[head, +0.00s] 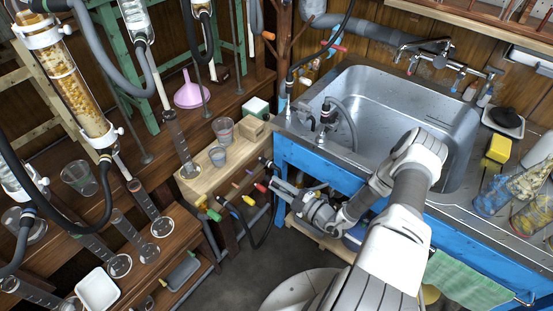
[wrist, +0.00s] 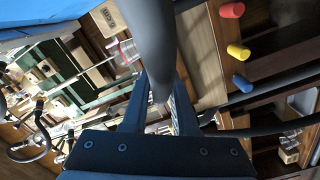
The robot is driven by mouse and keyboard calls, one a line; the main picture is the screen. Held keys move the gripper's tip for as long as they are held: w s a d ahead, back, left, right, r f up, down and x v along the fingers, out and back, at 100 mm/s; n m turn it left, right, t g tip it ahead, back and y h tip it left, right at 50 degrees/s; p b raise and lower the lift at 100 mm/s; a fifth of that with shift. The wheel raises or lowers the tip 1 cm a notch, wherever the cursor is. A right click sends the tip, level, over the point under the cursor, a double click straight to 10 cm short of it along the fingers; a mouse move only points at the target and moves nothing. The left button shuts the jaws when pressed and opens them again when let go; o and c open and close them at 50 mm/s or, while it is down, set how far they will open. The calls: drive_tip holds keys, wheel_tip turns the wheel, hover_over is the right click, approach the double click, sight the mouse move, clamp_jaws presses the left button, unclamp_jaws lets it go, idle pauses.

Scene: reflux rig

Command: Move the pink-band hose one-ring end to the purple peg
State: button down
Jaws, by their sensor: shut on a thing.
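My gripper (head: 278,186) is beside the front of the wooden bench, left of the blue sink cabinet. In the wrist view, its fingers (wrist: 162,92) are closed around a thick dark hose (wrist: 151,38) that runs up past the camera. I cannot make out a pink band or end rings on it. In the head view, a black hose (head: 268,232) hangs in a loop below the gripper. Coloured pegs stick out nearby: red (wrist: 232,10), yellow (wrist: 238,50) and blue (wrist: 242,83) in the wrist view.
The sink (head: 390,110) and its blue cabinet (head: 330,165) stand close right of the gripper. The wooden bench (head: 205,185) holds cups and a cylinder. Shelves with glassware fill the left. The grey floor (head: 240,272) below is mostly clear.

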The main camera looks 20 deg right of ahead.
sight(252, 174)
drive_tip(key=shift+s+a+f+y, duration=0.2)
drive_tip(key=shift+s+f+y, duration=0.1)
drive_tip(key=shift+s+f, duration=0.25)
drive_tip(key=shift+x, duration=2.65)
drive_tip(key=shift+f+b, duration=0.15)
drive_tip(key=shift+b, duration=0.15)
drive_tip(key=shift+w+a, duration=0.35)
drive_tip(key=shift+w, duration=0.25)
drive_tip(key=shift+w+a+b, duration=0.15)
drive_tip(key=shift+w+b, duration=0.05)
drive_tip(key=shift+b, duration=0.15)
drive_tip(key=c, duration=0.6)
unclamp_jaws()
